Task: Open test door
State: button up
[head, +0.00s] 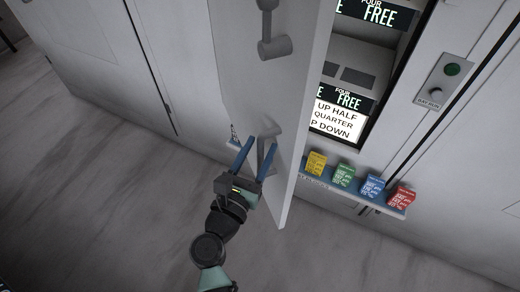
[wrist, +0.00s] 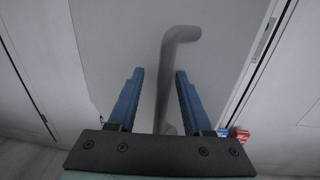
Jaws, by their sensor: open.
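The grey-white door (head: 297,130) stands swung outward in the head view, with an opening showing to its right. A grey bent handle is on its face; in the wrist view the handle (wrist: 180,35) rises between and beyond the fingers. The door face (wrist: 115,40) fills the middle of that view. My gripper (head: 261,142) is open, its two blue fingers on either side of the handle's lower part. In the wrist view my gripper (wrist: 160,72) has the handle nearer the right finger; whether they touch is unclear.
A second grey handle (head: 272,45) sits higher on the door. Right of the door are lit signs (head: 338,120), a switch panel (head: 444,80) and a shelf with yellow (head: 316,163), green (head: 343,175), blue (head: 372,185) and red (head: 401,197) boxes. Floor (head: 100,190) at left is clear.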

jog(key=shift+s, duration=0.2)
jog(key=shift+s+f, duration=0.1)
jog(key=shift+s, duration=0.1)
jog(key=b+v, duration=0.2)
jog(key=v, duration=1)
jog(key=shift+s+b, duration=0.15)
jog(key=shift+b, duration=0.15)
jog(key=shift+a, duration=0.1)
